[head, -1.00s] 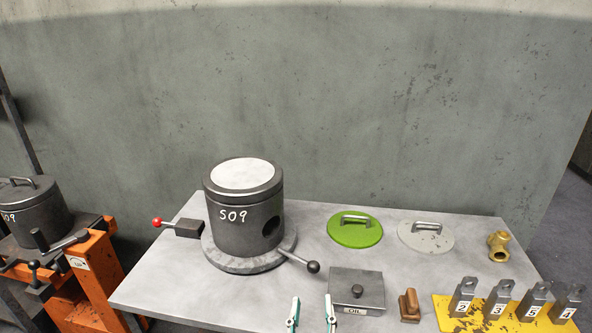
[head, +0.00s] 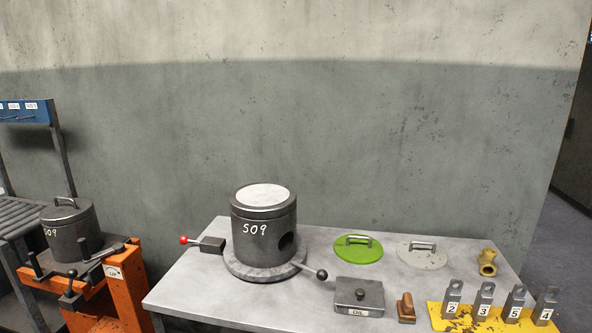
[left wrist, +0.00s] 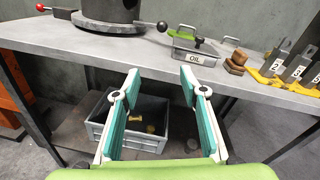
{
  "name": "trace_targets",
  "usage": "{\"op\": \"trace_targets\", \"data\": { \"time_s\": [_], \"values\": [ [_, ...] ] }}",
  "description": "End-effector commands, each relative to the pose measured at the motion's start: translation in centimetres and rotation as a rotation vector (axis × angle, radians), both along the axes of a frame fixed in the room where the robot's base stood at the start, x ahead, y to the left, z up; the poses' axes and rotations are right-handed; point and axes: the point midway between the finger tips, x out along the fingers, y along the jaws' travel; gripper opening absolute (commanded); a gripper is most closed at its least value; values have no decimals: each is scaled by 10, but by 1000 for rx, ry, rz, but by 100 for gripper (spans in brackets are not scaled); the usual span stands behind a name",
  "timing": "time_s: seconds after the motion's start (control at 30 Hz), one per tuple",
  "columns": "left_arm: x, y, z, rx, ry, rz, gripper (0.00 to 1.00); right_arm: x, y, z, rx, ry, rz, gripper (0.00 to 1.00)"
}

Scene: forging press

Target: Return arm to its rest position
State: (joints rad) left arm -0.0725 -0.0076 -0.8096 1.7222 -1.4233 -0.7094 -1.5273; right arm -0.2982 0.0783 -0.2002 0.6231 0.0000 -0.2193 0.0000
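My left gripper (left wrist: 162,80) shows in the left wrist view with its two teal-padded fingers spread apart and nothing between them. It is in front of and below the table's front edge. No gripper shows in the head view now. The table (head: 200,290) carries a dark cylinder marked S09 (head: 263,228) with a red-knobbed lever (head: 205,243) on its left and a black-knobbed lever (head: 308,269) on its right. My right gripper is in neither view.
A grey OIL box (head: 360,293), a brown wooden block (head: 405,308), a green lid (head: 358,248), a grey lid (head: 421,255), a brass fitting (head: 487,263) and numbered tags on a yellow plate (head: 440,318) are on the table. A grey crate (left wrist: 95,130) stands below. An orange stand (head: 130,297) is at left.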

Motion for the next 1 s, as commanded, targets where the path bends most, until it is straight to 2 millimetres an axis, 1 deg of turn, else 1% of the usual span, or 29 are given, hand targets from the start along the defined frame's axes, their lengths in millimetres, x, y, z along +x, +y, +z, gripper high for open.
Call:
{"op": "trace_targets", "data": {
  "time_s": [0.1, 0.17, 0.27, 0.37, 0.47, 0.5, 0.57, 0.6, 0.67, 0.7, 0.77, 0.8, 0.87, 0.9, 0.97, 1.0],
  "values": [
    [1, 4, -25, -42, 57, 3, 39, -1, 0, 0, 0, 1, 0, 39],
    [1, 7, -38, -66, 87, 5, 39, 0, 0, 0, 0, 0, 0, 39],
    [0, 12, -67, -119, 153, 12, 39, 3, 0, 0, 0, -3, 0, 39],
    [-3, 19, -100, -184, 230, 28, 39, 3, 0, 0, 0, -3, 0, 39],
    [-9, 29, -138, -265, 320, 56, 39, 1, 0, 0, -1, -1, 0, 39],
    [-13, 34, -157, -306, 365, 73, 39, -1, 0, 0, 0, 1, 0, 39],
    [-21, 44, -189, -377, 436, 107, 39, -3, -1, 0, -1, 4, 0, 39],
    [-29, 52, -212, -432, 491, 138, 39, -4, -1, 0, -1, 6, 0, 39],
    [-45, 66, -252, -531, 581, 200, 39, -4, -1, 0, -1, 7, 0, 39],
    [-57, 77, -278, -604, 641, 251, 39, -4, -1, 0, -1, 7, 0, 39],
    [-79, 94, -316, -717, 723, 339, 39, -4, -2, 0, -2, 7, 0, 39],
    [-95, 106, -340, -794, 774, 404, 39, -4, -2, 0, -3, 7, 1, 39],
    [-121, 123, -374, -913, 841, 513, 39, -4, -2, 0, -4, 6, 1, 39],
    [-140, 136, -395, -994, 879, 595, 39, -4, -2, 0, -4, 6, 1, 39],
    [-172, 154, -425, -1120, 924, 729, 39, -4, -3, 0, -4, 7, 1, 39],
    [-193, 166, -443, -1204, 945, 824, 39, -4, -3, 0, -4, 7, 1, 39]
  ]
}}
